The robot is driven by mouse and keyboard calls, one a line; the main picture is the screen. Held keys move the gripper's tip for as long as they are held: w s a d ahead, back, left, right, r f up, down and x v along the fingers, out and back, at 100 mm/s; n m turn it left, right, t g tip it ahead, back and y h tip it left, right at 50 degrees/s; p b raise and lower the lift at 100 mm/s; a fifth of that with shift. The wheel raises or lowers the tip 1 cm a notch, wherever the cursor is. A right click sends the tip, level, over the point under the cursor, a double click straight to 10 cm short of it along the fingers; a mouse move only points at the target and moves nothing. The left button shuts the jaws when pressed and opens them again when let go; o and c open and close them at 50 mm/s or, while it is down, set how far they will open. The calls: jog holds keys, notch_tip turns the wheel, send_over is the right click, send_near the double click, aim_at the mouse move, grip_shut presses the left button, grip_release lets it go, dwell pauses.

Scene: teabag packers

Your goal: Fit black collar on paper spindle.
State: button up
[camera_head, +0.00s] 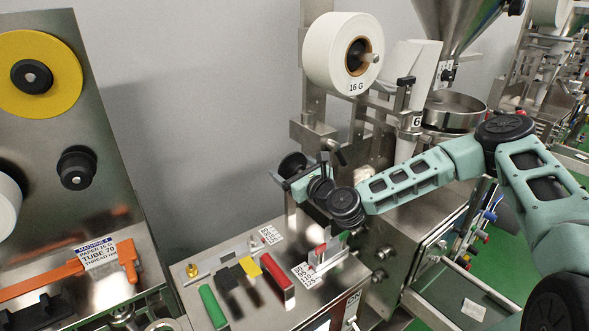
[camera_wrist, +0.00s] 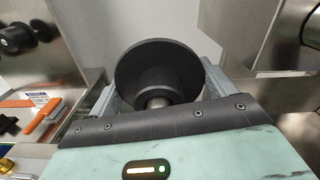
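My gripper (camera_head: 300,176) reaches in from the right, above the machine's front deck. Its fingers (camera_wrist: 160,90) stand on either side of a black collar (camera_wrist: 155,62) and appear closed on its rim. The collar is a wide disc with a narrower hub, and a bit of bright metal shows below the hub. The collar also shows in the head view (camera_head: 292,165). The white paper roll (camera_head: 335,50), marked 16 G, hangs above on its bare-ended metal spindle (camera_head: 370,58). The collar is well below that spindle and apart from it.
A left panel carries a yellow disc (camera_head: 60,80) with a black centre and a black knob (camera_head: 77,168). Coloured blocks, including a red block (camera_head: 277,278) and a green block (camera_head: 212,306), stand on the deck. A steel hopper (camera_head: 450,25) is right of the roll.

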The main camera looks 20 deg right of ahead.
jog(key=shift+s, duration=0.1)
dwell(0.4)
jog(key=v, duration=0.7)
jog(key=shift+s+d, duration=0.15)
jog(key=shift+s, duration=0.2)
dwell(0.8)
jog(key=shift+s, duration=0.1)
dwell(0.3)
